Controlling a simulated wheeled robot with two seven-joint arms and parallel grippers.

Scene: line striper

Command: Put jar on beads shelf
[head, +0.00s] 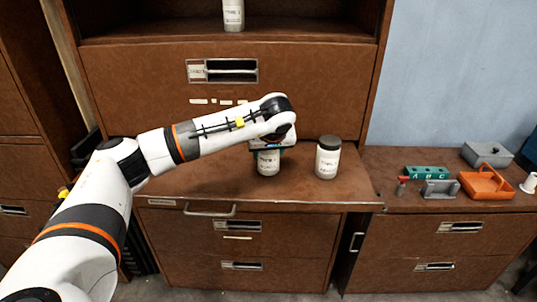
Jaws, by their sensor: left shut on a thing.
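My left gripper (269,148) points down over the pull-out wooden surface and is shut on a white labelled jar (268,165). The gripper hides the top of this jar. The jar is upright; I cannot tell whether its base touches the wood. A second white jar (327,162) with a dark lid stands upright just to its right, apart from it. A third white jar (233,14) stands on the upper shelf (150,26), its top cut off by the frame. The label writing is too small to read. My right gripper is not in view.
A brown cabinet front (140,90) with a label slot rises behind the surface. On the right counter (405,165) are a green lettered block (426,172), a grey holder (440,190), an orange tray (474,193) and a grey box (487,153). The surface left of the held jar looks clear.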

